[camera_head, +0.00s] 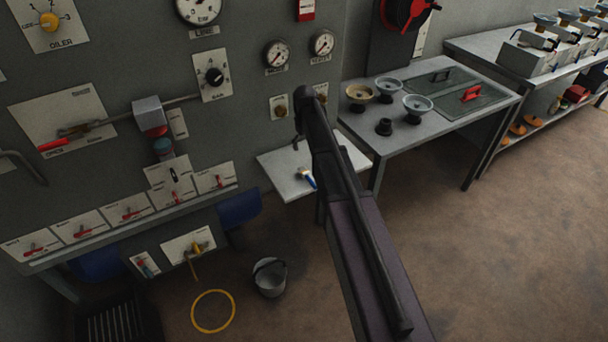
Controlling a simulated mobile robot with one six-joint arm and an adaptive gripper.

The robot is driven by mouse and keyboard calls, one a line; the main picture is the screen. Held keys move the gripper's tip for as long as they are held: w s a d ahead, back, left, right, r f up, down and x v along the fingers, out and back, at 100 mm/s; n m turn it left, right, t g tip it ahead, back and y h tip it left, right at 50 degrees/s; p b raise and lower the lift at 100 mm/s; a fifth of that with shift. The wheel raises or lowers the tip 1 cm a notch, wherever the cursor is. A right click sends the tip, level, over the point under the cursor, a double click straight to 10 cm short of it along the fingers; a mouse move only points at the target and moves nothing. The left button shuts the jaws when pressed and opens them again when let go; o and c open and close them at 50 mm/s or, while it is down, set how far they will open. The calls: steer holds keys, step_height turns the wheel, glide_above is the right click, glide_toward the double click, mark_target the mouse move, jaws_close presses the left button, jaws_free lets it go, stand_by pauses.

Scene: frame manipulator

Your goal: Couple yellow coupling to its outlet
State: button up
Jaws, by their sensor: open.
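No part is clearly identifiable as the yellow coupling. A small fitting with blue, white and yellowish parts (307,178) lies on the small grey shelf (280,170) at the wall, just left of my arm. Two brass-coloured fittings sit on the wall plates under the two gauges, one at left (279,109) and one at right (321,92). A yellow fitting (198,247) is on a low white plate at left. Which one is the outlet I cannot tell. My dark arm rises through the middle and hides part of the shelf.
A grey bucket (269,278) and a yellow ring (213,311) are on the floor. A table (360,128) with several round bowl-like parts stands right of my arm. Red-handled valves (129,214) line the lower left panel. The floor at right is clear.

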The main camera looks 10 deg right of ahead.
mark_target(305, 171)
steer(key=shift+f, duration=0.15)
step_height(305, 171, down, 8)
steer(key=b, duration=0.8)
steer(key=shift+f+b, duration=0.15)
steer(key=shift+b, duration=0.2)
steer(key=shift+s+f+b, duration=0.2)
steer(key=shift+f+b, duration=2.4)
steer(key=c, duration=1.2)
